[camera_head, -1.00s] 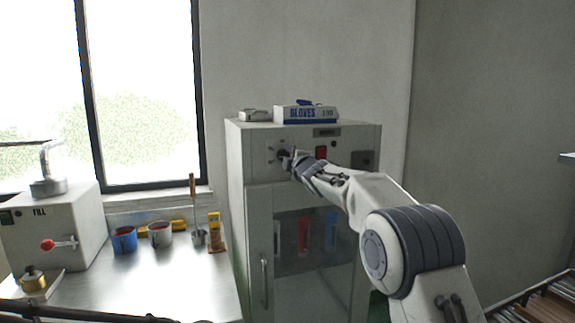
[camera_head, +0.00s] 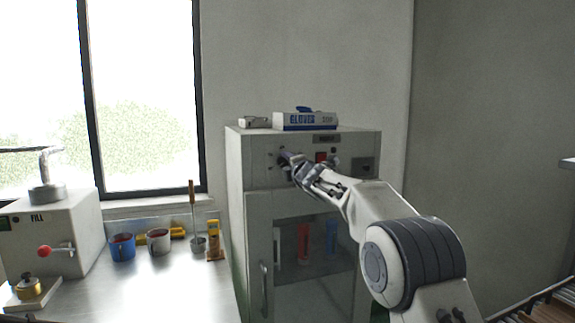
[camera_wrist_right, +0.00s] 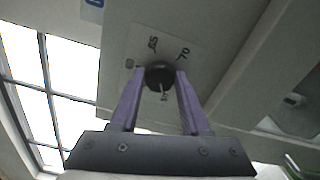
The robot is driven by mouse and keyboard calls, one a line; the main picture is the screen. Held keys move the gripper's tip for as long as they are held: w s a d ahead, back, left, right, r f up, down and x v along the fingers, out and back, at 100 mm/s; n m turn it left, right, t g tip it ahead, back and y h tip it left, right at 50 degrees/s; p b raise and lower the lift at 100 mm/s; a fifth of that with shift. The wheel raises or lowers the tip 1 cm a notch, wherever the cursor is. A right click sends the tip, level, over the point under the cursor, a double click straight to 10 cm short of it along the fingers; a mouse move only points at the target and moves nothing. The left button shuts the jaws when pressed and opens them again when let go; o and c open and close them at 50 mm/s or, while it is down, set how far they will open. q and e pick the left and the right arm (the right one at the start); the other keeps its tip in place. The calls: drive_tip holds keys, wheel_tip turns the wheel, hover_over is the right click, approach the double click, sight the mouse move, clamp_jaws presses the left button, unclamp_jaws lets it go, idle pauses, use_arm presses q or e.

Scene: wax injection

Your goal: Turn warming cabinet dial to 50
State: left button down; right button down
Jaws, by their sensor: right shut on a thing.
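The warming cabinet (camera_head: 238,190) stands against the wall, with a control panel above its glass door. My right gripper (camera_head: 286,158) reaches the panel's left part and covers most of the dial in the head view. In the right wrist view, the round black dial (camera_wrist_right: 159,74) sits between the fingertips of my right gripper (camera_wrist_right: 160,80), which is shut on it. Marks on the pale plate around the dial include one that looks like 70; a light pointer line shows on the dial. My left gripper is out of view.
A glove box (camera_head: 305,121) and a small metal item (camera_head: 254,122) lie on the cabinet top. A red switch (camera_head: 321,157) is right of the dial. The steel bench (camera_head: 180,285) at left holds a blue cup (camera_head: 122,247), a grey cup (camera_head: 159,241) and a fill machine (camera_head: 60,225).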

drive_tip(key=shift+a, duration=0.15)
drive_tip(key=shift+c, duration=1.9)
unclamp_jaws()
drive_tip(key=shift+s+f, duration=0.1)
drive_tip(key=shift+s, duration=0.05)
drive_tip(key=b+v, duration=0.6)
drive_tip(key=v, duration=0.4)
drive_tip(key=shift+s, duration=0.1)
